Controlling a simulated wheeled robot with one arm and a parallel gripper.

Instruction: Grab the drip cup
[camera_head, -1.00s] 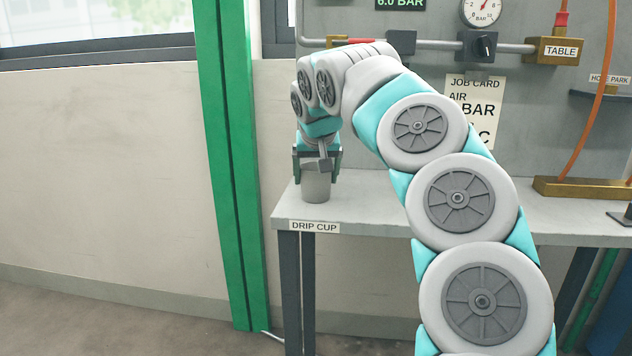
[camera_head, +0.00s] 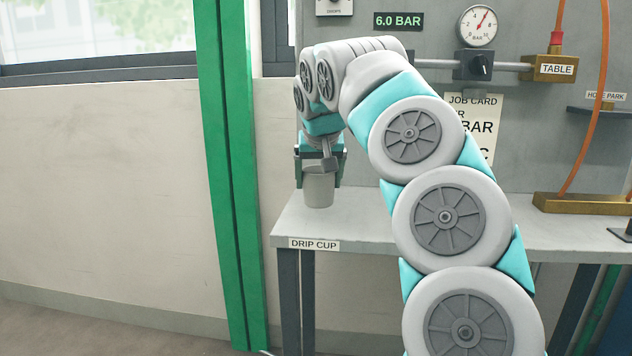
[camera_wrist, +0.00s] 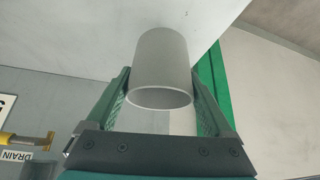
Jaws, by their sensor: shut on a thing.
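The drip cup (camera_head: 319,187) is a plain grey cylinder, upright, above the left end of the grey shelf (camera_head: 345,225) in the head view. My gripper (camera_head: 320,172) comes down from above and is shut on the cup, one finger on each side. In the wrist view the cup (camera_wrist: 160,75) sits between the two green fingers of my gripper (camera_wrist: 160,100), its open rim toward the camera. The cup's base appears close over the shelf top; the exact gap is hard to tell. A "DRIP CUP" label (camera_head: 314,244) is on the shelf's front edge.
A green post (camera_head: 232,180) stands just left of the shelf. A back panel carries a pressure gauge (camera_head: 478,27), a brass "TABLE" block (camera_head: 550,68) and a job card (camera_head: 482,115). An orange hose (camera_head: 588,110) hangs at right. The shelf's middle is partly behind my arm.

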